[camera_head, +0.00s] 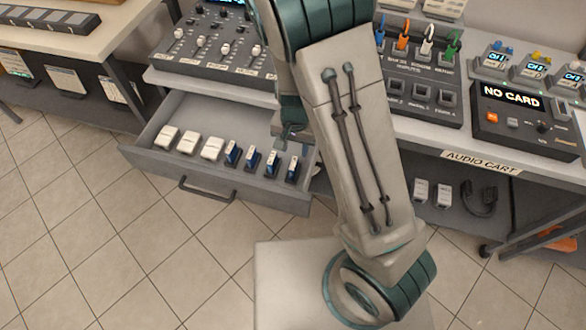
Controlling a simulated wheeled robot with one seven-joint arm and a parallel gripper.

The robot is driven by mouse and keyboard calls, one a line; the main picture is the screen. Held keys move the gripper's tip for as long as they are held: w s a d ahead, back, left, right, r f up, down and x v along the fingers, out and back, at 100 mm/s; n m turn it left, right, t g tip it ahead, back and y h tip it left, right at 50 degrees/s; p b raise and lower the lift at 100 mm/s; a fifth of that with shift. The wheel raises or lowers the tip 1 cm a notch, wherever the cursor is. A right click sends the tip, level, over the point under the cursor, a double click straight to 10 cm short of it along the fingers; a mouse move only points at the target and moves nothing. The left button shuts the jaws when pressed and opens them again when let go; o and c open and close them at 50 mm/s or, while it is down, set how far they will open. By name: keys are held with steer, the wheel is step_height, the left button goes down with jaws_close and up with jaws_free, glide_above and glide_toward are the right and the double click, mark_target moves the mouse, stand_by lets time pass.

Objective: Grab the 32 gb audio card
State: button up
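My gripper (291,138) is partly hidden by my arm. It points down at the right end of the drawer, above or behind the right cards. I cannot tell whether its fingers are apart, and I see no card in it.
Three white blocks (189,143) lie left of the cards. A mixer (220,45) sits on the counter above the drawer. A recorder reading "NO CARD" (515,115) stands on the audio cart at right. The drawer's back right is hidden by my arm.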

mark_target(293, 163)
step_height(293, 163, down, 9)
steer(key=shift+s+a+r+b, duration=0.15)
steer(key=shift+r+b, duration=0.05)
steer(key=shift+b, duration=0.35)
jaws_close()
